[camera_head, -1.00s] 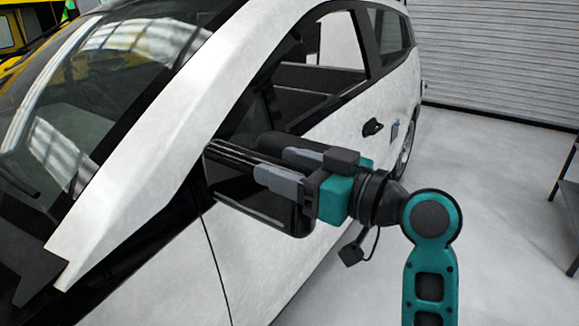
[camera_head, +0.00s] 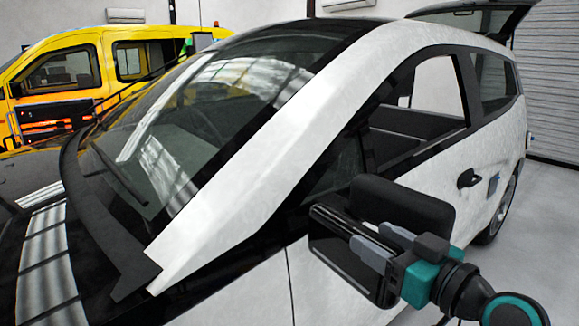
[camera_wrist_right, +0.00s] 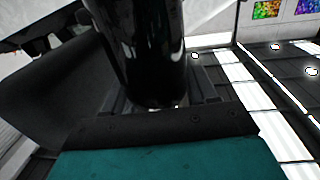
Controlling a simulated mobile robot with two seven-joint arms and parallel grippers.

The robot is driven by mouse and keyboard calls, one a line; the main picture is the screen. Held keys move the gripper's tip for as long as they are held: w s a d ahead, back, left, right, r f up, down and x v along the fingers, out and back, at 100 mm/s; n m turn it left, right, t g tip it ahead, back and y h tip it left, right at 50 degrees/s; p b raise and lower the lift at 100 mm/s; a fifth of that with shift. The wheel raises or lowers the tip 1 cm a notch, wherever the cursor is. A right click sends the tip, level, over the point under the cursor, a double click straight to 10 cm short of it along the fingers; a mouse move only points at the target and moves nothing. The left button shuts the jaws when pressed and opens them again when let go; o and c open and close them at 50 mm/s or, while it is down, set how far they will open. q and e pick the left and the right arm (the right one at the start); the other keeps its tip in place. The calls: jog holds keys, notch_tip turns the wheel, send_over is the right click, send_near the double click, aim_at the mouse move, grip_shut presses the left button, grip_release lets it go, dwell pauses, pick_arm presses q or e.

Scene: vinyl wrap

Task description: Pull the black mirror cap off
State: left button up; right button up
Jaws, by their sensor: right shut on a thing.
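The black mirror cap (camera_head: 345,258) is glossy and sits beside the white car's front side window in the head view. My right gripper (camera_head: 370,240) is shut on it, with its grey fingers over the cap's upper part. The matte black mirror housing (camera_head: 405,205) stands just behind the cap. I cannot tell whether cap and housing still touch. In the right wrist view, the glossy cap (camera_wrist_right: 148,45) runs down between the fingers, and their contact is partly hidden. My left gripper is not in view.
The white car (camera_head: 290,140) fills the middle, with its windshield and dark hood at left. A yellow van (camera_head: 70,80) stands behind it at left. Pale floor (camera_head: 555,215) is open at the right, before a shutter wall (camera_head: 560,80).

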aim_at(361, 281)
jog(key=shift+h, duration=0.4)
jog(key=a+f, duration=0.1)
jog(key=s+a+f, duration=0.1)
jog(key=f, duration=0.1)
jog(key=s+a+f, duration=0.1)
jog(key=f, duration=0.1)
jog(key=shift+s+f, duration=0.15)
jog(key=s+a+f, duration=0.3)
jog(key=s+a, duration=0.1)
jog(key=shift+s+f+m+t, duration=0.25)
jog(key=shift+f+m+t, duration=0.05)
jog(key=shift+f+t, duration=0.1)
jog(key=shift+d, duration=0.15)
